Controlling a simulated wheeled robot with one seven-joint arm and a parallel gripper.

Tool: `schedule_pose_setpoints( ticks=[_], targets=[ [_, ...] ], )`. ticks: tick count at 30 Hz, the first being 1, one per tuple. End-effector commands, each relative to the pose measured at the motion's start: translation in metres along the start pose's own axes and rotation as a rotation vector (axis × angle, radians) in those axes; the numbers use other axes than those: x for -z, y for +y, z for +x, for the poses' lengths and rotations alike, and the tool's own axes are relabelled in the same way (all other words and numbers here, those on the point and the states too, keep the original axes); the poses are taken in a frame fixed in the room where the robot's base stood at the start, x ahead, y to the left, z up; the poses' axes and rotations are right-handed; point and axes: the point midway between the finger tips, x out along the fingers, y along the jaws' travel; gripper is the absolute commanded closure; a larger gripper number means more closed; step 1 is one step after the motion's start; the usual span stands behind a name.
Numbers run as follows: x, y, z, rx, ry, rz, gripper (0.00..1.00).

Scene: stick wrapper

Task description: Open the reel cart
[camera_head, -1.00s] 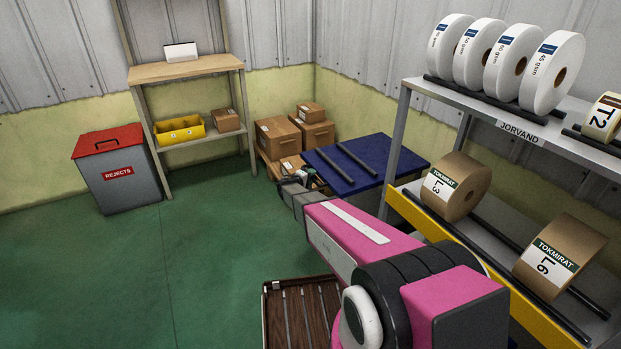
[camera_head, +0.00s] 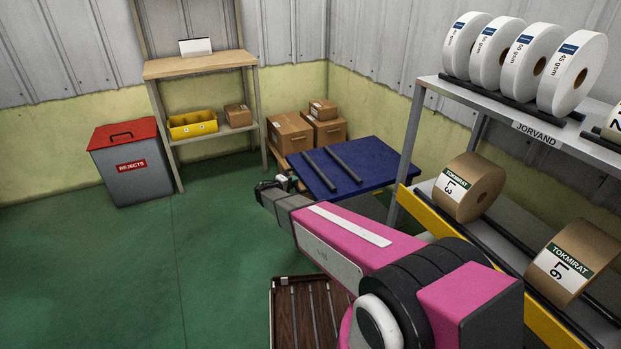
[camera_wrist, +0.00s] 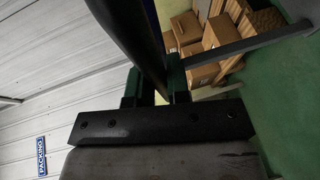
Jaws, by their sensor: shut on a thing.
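The reel cart (camera_head: 375,158) shows in the head view as a flat dark-blue top bearing two dark parallel bars, between the boxes and the shelf rack. My gripper (camera_head: 283,183) is at its left edge. In the wrist view, my gripper's green-black fingers (camera_wrist: 155,82) are shut on a dark, long, edge-on part (camera_wrist: 136,35), which looks like part of the cart. Which part it is cannot be told. The cart's lower body is mostly hidden behind my pink arm.
Cardboard boxes (camera_head: 290,133) stand behind the cart. The rack (camera_head: 407,150) with paper reels is close on the right. A grey rejects bin (camera_head: 132,178) and wooden shelves (camera_head: 200,64) stand left. A slatted brown panel (camera_head: 310,312) is low in front. Green floor is free at left.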

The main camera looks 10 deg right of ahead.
Motion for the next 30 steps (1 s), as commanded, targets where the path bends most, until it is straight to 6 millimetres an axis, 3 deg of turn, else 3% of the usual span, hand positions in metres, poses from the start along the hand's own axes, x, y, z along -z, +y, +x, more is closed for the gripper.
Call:
schedule_pose_setpoints(
  ticks=[1,6,15,22,30],
  targets=[
    [0.009,-0.005,-0.021,0.002,0.008,-0.001,1.0],
    [0.032,-0.018,-0.075,0.002,0.007,-0.001,1.0],
    [0.067,-0.037,-0.158,0.002,0.005,-0.002,1.0],
    [0.082,-0.045,-0.197,0.002,0.002,-0.001,1.0],
    [0.088,-0.048,-0.213,0.002,-0.001,0.0,1.0]
  ],
)
